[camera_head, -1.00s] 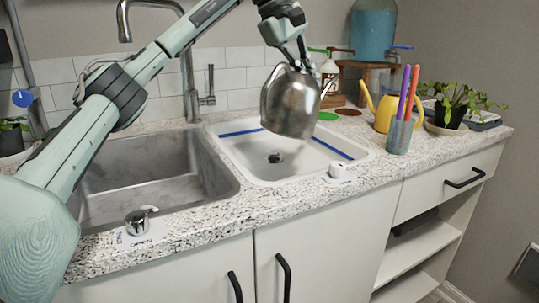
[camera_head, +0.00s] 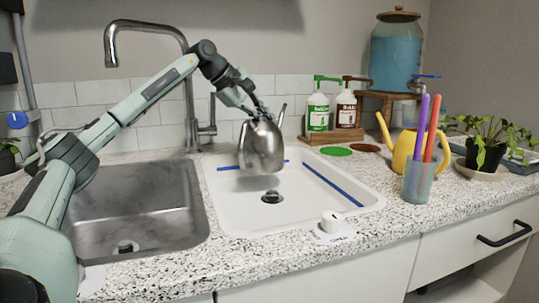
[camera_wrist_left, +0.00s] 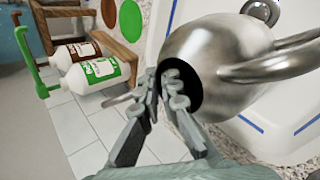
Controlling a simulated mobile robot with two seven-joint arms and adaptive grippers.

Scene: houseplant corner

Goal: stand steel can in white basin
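The steel can (camera_head: 262,147), a shiny watering can with a spout, hangs above the back part of the white basin (camera_head: 305,208). Its base looks clear of the basin floor. My left gripper (camera_head: 258,108) is above the can and holds it near the top. In the left wrist view, the left gripper's fingers (camera_wrist_left: 165,92) are closed at the rim of the can's dark opening, and the can body (camera_wrist_left: 222,55) extends to the right. The exact finger contact is partly hidden. The white basin (camera_wrist_left: 180,15) shows behind the can. My right gripper is not in view.
A grey sink (camera_head: 140,205) lies left of the basin, with a tall tap (camera_head: 190,90) behind.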

